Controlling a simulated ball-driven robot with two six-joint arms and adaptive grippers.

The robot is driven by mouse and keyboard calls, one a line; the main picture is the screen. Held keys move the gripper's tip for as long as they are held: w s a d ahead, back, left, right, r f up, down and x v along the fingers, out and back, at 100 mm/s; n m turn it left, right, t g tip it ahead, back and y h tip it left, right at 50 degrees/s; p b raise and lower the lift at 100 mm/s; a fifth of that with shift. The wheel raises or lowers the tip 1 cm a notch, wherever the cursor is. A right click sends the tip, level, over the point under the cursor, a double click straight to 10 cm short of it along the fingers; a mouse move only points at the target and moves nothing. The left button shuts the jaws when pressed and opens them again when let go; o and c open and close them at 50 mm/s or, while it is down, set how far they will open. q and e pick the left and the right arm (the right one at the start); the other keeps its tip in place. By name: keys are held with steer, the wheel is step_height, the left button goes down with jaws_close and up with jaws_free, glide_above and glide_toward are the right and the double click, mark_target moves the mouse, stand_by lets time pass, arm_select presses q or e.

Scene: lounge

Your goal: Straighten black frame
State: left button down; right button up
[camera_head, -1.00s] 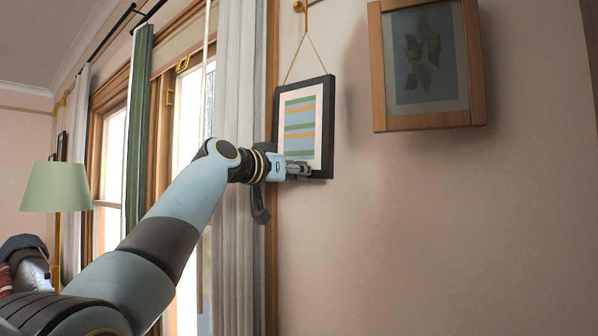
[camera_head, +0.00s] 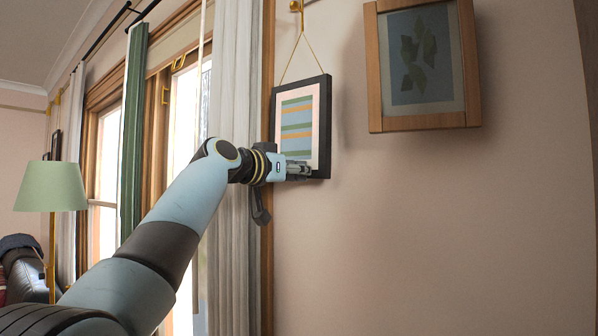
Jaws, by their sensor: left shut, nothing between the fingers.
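The black frame (camera_head: 325,123) hangs on the wall by a gold cord from a hook (camera_head: 296,7). It holds a print of green, orange and blue stripes and looks close to upright, perhaps slightly tilted. My left gripper (camera_head: 304,171) is shut and empty at the frame's lower part, in front of its bottom edge. I cannot tell whether the fingertips touch the frame. The gripper and wrist hide the lower left corner. My right gripper is out of view.
A wooden frame (camera_head: 375,75) with a leaf print hangs to the right. A pale curtain (camera_head: 232,100) and window stand directly left of the black frame. A green-shaded lamp (camera_head: 52,187) is at far left. The wall below both frames is clear.

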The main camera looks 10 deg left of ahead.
arm_select(q)
steer(key=shift+s+d, duration=0.25)
steer(key=shift+d, duration=0.1)
stand_by(0.5)
steer(key=p+v, duration=0.1)
steer(key=v, duration=0.7)
stand_by(1.0)
stand_by(0.4)
